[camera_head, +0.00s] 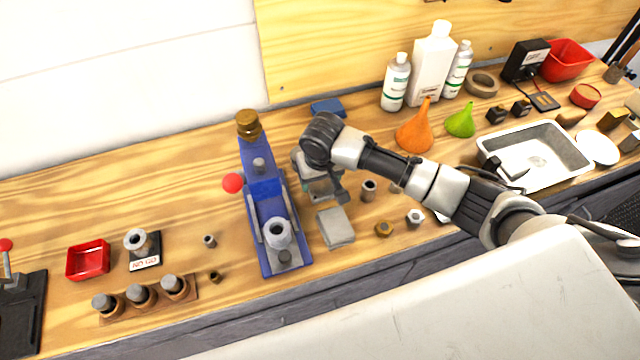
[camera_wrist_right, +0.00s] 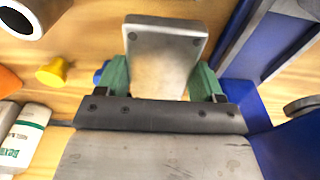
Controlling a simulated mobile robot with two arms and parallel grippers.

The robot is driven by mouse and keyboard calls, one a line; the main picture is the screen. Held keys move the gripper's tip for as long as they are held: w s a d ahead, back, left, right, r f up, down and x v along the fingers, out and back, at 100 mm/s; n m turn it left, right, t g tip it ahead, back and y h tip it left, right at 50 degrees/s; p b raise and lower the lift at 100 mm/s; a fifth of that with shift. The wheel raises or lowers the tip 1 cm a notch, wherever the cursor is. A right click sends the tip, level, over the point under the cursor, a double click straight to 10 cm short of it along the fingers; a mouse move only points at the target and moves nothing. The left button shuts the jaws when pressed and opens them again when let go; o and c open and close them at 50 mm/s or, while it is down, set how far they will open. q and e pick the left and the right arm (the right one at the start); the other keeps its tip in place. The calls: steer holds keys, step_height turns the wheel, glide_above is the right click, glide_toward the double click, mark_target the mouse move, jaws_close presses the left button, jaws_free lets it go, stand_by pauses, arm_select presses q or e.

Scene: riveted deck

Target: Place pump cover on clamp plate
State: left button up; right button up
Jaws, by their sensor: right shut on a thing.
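My right gripper (camera_head: 322,190) is above the bench, just right of the blue fixture. In the right wrist view its green-padded fingers (camera_wrist_right: 162,85) are shut on a grey metal plate-like piece with small dark holes, which I take for the pump cover (camera_wrist_right: 165,60). In the head view the wrist and fingers hide most of this piece. A grey square plate (camera_head: 335,228), probably the clamp plate, lies on the bench just in front of the gripper, apparently empty on top. My left gripper is not in view.
The blue fixture (camera_head: 262,185) with a red knob (camera_head: 232,183) stands close on the left. A small bushing (camera_head: 369,190), a brass nut (camera_head: 383,229) and a steel nut (camera_head: 415,217) lie to the right. Funnels, bottles and a white tray (camera_head: 535,155) are farther right.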

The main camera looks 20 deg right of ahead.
mark_target(320, 187)
steer(key=shift+f, duration=1.65)
steer(key=shift+f, duration=0.1)
steer(key=o, duration=1.1)
